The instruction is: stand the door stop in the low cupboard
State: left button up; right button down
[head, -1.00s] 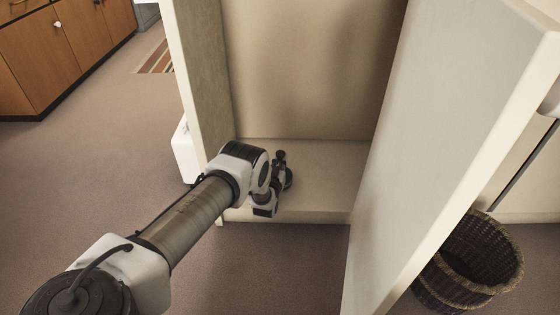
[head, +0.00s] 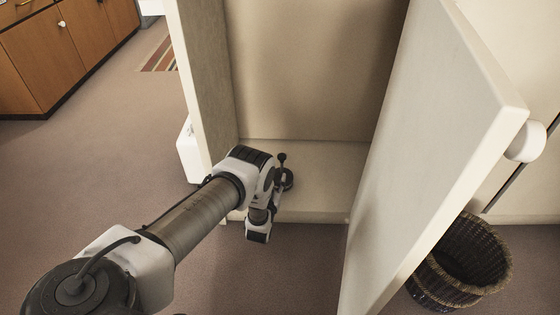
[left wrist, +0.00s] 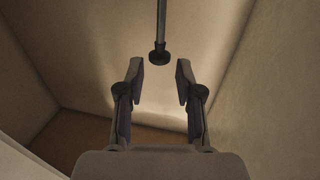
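The door stop (head: 286,180) is a dark round base with a thin post and a small knob on top. It stands upright on the floor of the low cupboard (head: 325,180), near the front left. My left gripper (head: 278,192) is just in front of it, at the cupboard's front edge. In the left wrist view the gripper (left wrist: 160,72) is open, with nothing between its fingers. The door stop's post and knob (left wrist: 160,56) show just beyond the fingertips, apart from them. My right gripper is not in view.
The cupboard door (head: 435,130) stands open at the right, with a white knob (head: 525,141). A wicker basket (head: 465,265) is on the carpet beyond it. The left cupboard wall (head: 203,90) is close to my arm. Wooden drawers (head: 65,50) are at the far left.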

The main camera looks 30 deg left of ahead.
pick_arm(q)
jog(key=s+d+f+m+g+h, duration=0.1)
jog(key=s+d+f+g+h, duration=0.1)
jog(key=s+d+g, duration=0.4)
jog(key=s+d+f+g+h, duration=0.1)
jog(key=s+d+f+h, duration=0.2)
jog(key=s, duration=0.4)
jog(key=s+d+r+m+g, duration=0.1)
jog(key=s+d+r+g, duration=0.1)
jog(key=s, duration=0.6)
jog(key=s+d+r+g, duration=0.3)
jog(key=s+g, duration=0.1)
jog(key=s, duration=0.5)
jog(key=s+d+r+m+g+h, duration=0.1)
jog(key=s+g, duration=0.3)
jog(key=s, duration=0.4)
jog(key=shift+s+d+r+m, duration=0.2)
jog(key=shift+d+r+m, duration=0.1)
jog(key=shift+d+r, duration=0.5)
